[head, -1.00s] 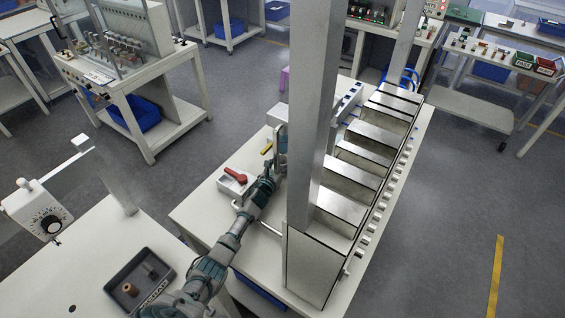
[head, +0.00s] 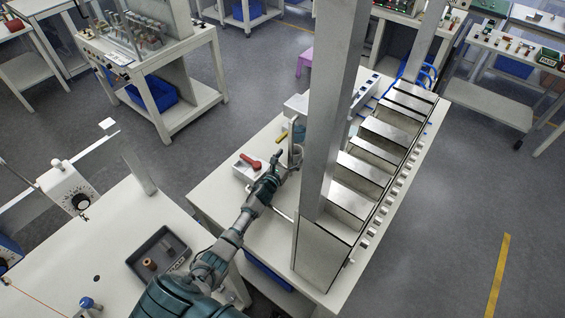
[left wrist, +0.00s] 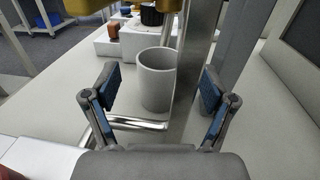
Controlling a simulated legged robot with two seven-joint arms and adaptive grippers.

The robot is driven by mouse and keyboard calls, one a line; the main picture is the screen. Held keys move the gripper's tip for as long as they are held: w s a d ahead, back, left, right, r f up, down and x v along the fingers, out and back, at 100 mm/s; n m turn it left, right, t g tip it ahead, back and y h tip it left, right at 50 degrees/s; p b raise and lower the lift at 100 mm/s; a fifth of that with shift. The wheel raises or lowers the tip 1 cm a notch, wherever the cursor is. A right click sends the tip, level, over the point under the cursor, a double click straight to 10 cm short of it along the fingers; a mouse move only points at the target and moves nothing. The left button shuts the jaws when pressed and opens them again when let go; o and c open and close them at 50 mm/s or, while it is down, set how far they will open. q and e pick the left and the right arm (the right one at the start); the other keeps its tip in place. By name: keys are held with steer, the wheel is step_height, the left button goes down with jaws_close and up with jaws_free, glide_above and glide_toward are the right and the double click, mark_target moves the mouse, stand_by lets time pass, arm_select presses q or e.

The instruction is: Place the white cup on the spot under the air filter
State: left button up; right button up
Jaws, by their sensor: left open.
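The white cup (left wrist: 157,80) stands upright on the pale table in the left wrist view, its round rim facing up. It looks small and grey in the head view (head: 296,154). My left gripper (left wrist: 160,87) is open, with one blue-padded finger on each side of the cup's outline. The cup appears slightly beyond the fingertips, and I cannot tell whether it touches them. The same gripper (head: 286,161) shows in the head view at the end of my left arm. I cannot surely pick out the air filter or the spot under it. My right gripper is out of view.
A metal post (left wrist: 189,70) stands right of the cup, and a shiny rail (left wrist: 134,123) runs low in front of it. A red handle (head: 251,161) sits on a white box left of my gripper. Tall steel columns (head: 331,110) and metal blocks (head: 361,172) fill the right side.

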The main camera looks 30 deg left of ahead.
arm_select(q)
steer(key=s+p, duration=0.1)
steer(key=s, duration=0.4)
steer(key=shift+s, duration=0.15)
steer(key=shift+s+a+p, duration=0.1)
steer(key=shift+s+p, duration=0.2)
steer(key=shift+s, duration=0.25)
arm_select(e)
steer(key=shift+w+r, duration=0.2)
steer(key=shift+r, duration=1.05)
arm_select(q)
steer(key=shift+f, duration=0.15)
